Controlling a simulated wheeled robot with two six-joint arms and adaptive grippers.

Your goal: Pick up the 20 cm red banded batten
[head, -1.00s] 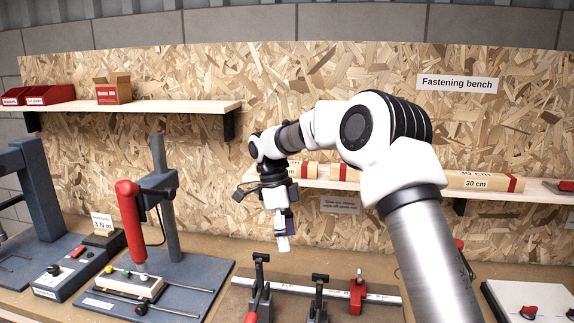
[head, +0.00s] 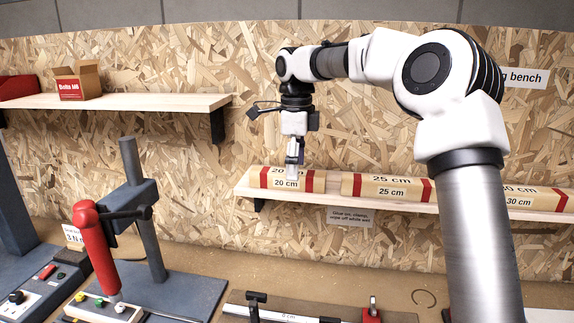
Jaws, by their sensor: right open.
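The 20 cm red banded batten (head: 260,178) lies on the right-hand wall shelf, at its left end. It is pale wood with red bands near its ends and a "20 cm" label on its front. My right gripper (head: 292,172) points down in front of or just above the batten, overlapping its label in the picture. The gripper is open and holds nothing. I cannot tell whether its fingers touch the batten. My left gripper is not in view.
A 25 cm batten (head: 385,188) lies right of the 20 cm one, with a 30 cm batten (head: 525,197) beyond my arm. The shelf (head: 330,198) sits above the bench. A red-handled press (head: 95,250) stands lower left. A box of bolts (head: 78,82) stands on the upper left shelf.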

